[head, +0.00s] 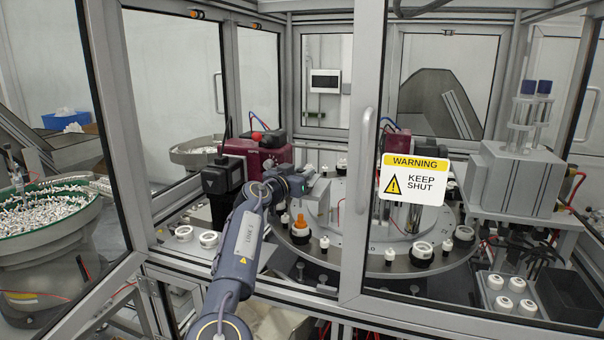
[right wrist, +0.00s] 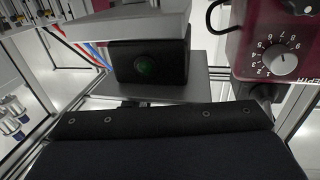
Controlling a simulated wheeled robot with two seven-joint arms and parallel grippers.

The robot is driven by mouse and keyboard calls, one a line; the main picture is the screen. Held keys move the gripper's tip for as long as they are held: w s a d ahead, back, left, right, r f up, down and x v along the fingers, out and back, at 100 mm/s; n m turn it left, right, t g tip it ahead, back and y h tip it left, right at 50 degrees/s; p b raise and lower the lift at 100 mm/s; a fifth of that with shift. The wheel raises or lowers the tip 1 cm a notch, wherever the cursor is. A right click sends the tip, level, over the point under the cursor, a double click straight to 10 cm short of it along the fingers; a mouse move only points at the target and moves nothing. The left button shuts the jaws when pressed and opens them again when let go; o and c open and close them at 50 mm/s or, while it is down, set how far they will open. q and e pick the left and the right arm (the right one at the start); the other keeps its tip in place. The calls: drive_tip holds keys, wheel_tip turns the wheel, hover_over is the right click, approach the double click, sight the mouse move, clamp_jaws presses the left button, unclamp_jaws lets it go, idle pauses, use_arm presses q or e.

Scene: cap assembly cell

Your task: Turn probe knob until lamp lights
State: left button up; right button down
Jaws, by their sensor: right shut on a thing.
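No finger shows on this knob. A dim, dark green round lamp (right wrist: 145,65) sits on a black box to its left. My right gripper (head: 306,184) reaches into the cell in the head view, in front of a maroon unit (head: 268,151) and beside the turntable. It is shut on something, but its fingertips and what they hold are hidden. My left gripper is not in view.
A round turntable (head: 340,263) carries several small parts, one orange and black (head: 300,230). A glass door with a warning sign (head: 413,179) and its frame post stand right of my arm. A grey press unit (head: 515,180) stands at the right, a feeder bowl (head: 50,235) at the left.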

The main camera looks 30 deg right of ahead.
drive_tip(key=shift+g, duration=0.3)
drive_tip(key=c, duration=1.3)
unclamp_jaws()
drive_tip(key=shift+o, duration=0.2)
drive_tip(key=shift+s+a+f+b, duration=0.1)
drive_tip(key=shift+s+a+b, duration=0.05)
drive_tip(key=shift+a+b, duration=0.3)
drive_tip(key=b+v, duration=0.2)
drive_tip(key=v, duration=0.4)
drive_tip(key=shift+s+a+b, duration=0.2)
drive_tip(key=shift+a+b, duration=0.15)
drive_tip(key=shift+b, duration=0.05)
